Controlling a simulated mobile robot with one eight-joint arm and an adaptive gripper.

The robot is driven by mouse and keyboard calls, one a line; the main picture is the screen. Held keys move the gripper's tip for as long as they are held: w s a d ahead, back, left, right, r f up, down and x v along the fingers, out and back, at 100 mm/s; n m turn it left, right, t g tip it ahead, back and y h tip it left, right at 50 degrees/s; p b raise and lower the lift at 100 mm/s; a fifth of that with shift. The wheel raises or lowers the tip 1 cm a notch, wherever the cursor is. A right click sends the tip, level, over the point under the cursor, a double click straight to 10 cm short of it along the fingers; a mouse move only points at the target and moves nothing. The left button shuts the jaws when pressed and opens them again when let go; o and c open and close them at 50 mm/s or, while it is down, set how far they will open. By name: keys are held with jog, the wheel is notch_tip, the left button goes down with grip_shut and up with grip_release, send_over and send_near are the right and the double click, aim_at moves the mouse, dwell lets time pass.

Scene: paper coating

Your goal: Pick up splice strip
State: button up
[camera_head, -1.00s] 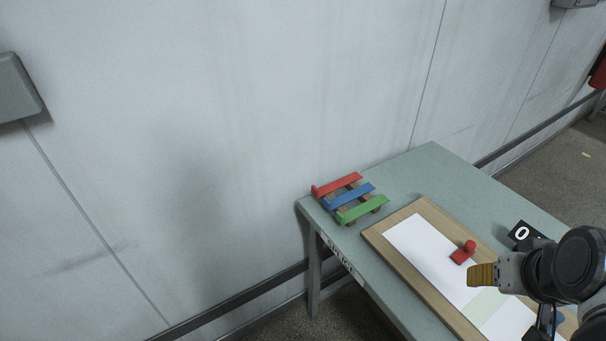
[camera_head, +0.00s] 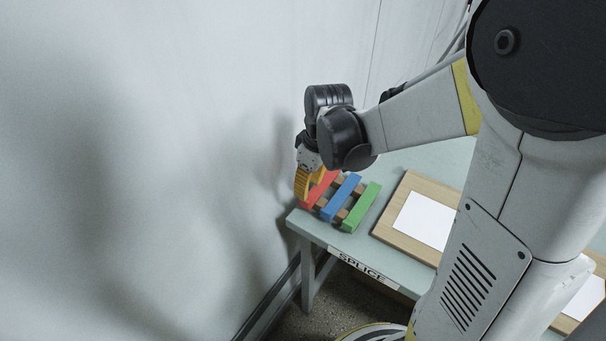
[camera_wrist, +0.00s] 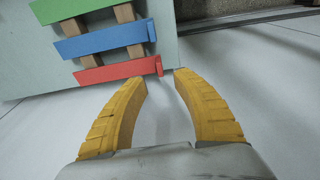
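Three splice strips, red (camera_head: 322,190), blue (camera_head: 341,197) and green (camera_head: 361,208), lie side by side across a wooden rack at the table's left corner. In the wrist view the red strip (camera_wrist: 115,71) is nearest, with the blue strip (camera_wrist: 100,42) and green strip (camera_wrist: 75,10) beyond. My gripper (camera_head: 306,192) is by the outer side of the red strip. In the wrist view its yellow fingers (camera_wrist: 161,77) are apart with nothing between them. The fingertips are near the raised end of the red strip; whether they touch it I cannot tell.
The rack (camera_wrist: 125,14) stands on the grey-green table (camera_head: 310,225) marked SPLICE. A wooden board (camera_head: 390,227) with white paper (camera_head: 425,220) lies to its right, partly hidden by my arm. The wall (camera_head: 200,150) is close on the left.

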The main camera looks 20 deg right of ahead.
aim_at(316, 192)
jog(key=f+b, duration=0.1)
jog(key=f, duration=0.1)
jog(key=f+b, duration=0.1)
jog(key=f, duration=0.2)
jog(key=w+f+b, duration=0.1)
jog(key=f, duration=0.1)
jog(key=shift+a+f, duration=0.15)
jog(key=shift+a, duration=0.2)
jog(key=shift+c, duration=0.5)
grip_shut()
